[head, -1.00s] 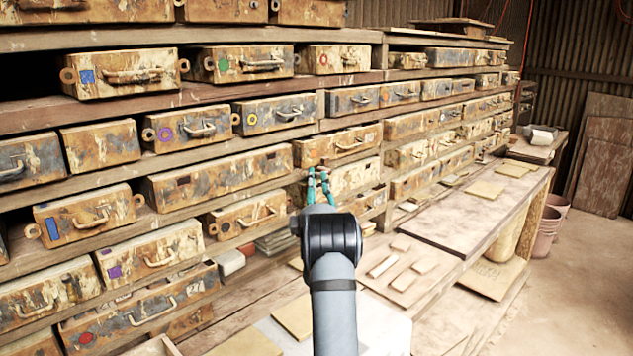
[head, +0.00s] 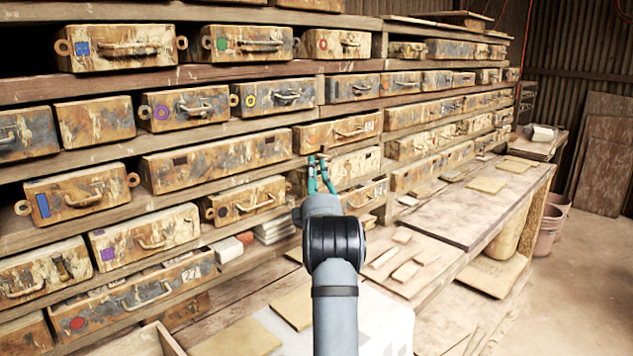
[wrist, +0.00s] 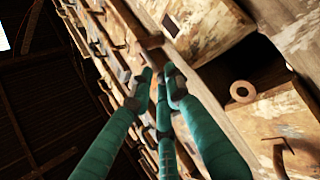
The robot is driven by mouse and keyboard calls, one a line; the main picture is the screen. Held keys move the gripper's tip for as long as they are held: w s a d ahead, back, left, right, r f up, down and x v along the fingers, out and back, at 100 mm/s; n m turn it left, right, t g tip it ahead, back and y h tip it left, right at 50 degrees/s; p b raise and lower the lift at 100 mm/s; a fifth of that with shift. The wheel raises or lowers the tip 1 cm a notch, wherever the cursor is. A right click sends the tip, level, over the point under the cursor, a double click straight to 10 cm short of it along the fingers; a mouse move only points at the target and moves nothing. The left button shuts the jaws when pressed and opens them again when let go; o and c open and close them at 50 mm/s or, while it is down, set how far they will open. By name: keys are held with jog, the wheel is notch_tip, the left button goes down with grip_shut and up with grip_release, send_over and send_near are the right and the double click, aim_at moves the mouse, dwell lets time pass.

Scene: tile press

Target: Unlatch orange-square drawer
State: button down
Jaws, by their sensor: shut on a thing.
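A worn tan drawer (head: 345,133) with a faint orange-red mark near its left end sits in the shelving, just above my gripper (head: 318,160). My gripper's teal fingers point up at the shelf front, tips close together at a small brown piece by the upper drawer's lower left. The wrist view shows the fingertips (wrist: 160,80) nearly together against the shelf edge. What they hold is mostly hidden.
Several other drawers with coloured marks fill the shelves around. A ringed drawer (wrist: 275,130) lies to the right in the wrist view. A workbench (head: 470,205) with flat tiles runs along the right. Open floor (head: 590,270) lies beyond it.

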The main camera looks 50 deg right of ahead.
jog(key=shift+w+f, duration=0.1)
jog(key=shift+f, duration=0.1)
jog(key=c, duration=1.9)
grip_release()
jog(key=shift+a, duration=0.1)
jog(key=v, duration=1.2)
